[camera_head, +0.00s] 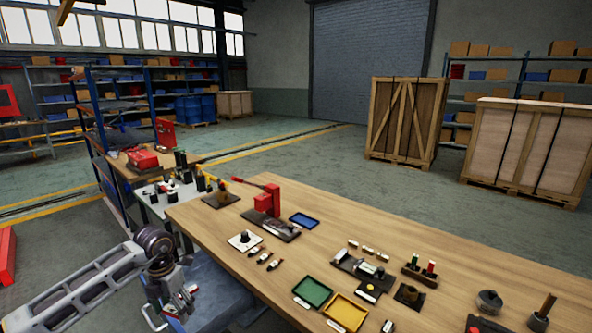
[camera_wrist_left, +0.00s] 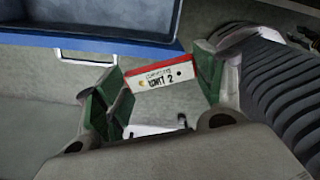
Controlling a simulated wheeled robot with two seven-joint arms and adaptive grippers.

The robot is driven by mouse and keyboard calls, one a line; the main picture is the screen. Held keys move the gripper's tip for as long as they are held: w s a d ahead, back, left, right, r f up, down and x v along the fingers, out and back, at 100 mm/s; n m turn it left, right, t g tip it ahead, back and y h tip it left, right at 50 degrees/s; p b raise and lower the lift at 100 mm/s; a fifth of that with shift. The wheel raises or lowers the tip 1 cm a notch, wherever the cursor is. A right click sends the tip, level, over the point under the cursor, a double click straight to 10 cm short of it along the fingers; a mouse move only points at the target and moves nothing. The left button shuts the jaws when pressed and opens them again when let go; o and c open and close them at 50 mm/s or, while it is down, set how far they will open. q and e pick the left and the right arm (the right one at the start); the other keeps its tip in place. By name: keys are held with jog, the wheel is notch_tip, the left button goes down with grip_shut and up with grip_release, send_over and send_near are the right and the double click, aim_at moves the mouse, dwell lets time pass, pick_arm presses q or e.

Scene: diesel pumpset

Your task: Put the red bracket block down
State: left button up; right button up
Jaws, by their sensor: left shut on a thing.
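The red bracket block (camera_wrist_left: 160,76) is held between the green-padded fingers of my left gripper (camera_wrist_left: 158,92) in the left wrist view. It has a red top edge and a white label whose readable part ends in "2". Its underside is partly hidden. In the head view my left gripper (camera_head: 172,300) hangs low beside the wooden workbench's left edge, off the bench top. The block cannot be made out clearly there. My right gripper is not in view.
A blue bin (camera_wrist_left: 95,22) with a handle lies close to the gripper. The wooden workbench (camera_head: 330,225) carries a red press (camera_head: 268,200), a green tray (camera_head: 312,292), a yellow tray (camera_head: 345,312), a blue tray (camera_head: 304,220) and small parts. Its far middle is clear.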

pick_arm(q)
jog(key=m, duration=0.6)
jog(key=shift+w+d+r, duration=0.1)
jog(key=shift+w, duration=0.05)
jog(key=m, duration=0.6)
jog(key=shift+d+m, duration=0.25)
jog(key=shift+m, duration=0.15)
jog(key=m, duration=0.5)
jog(key=shift+d+f+m, duration=0.3)
jog(key=shift+d, duration=0.05)
jog(key=m, duration=0.2)
jog(key=d+m, duration=0.1)
jog(key=m, duration=0.2)
jog(key=shift+s+d+f+m, duration=0.15)
jog(key=shift+s+f+m, duration=0.1)
jog(key=shift+f+m, duration=0.15)
jog(key=s+d+f+m, duration=0.5)
jog(key=d+f+m, duration=0.1)
jog(key=d+m, duration=0.2)
jog(key=shift+s+d+f+m+b, duration=0.15)
jog(key=shift+s+d+m+b, duration=0.2)
jog(key=shift+d, duration=0.35)
jog(key=shift+w, duration=0.15)
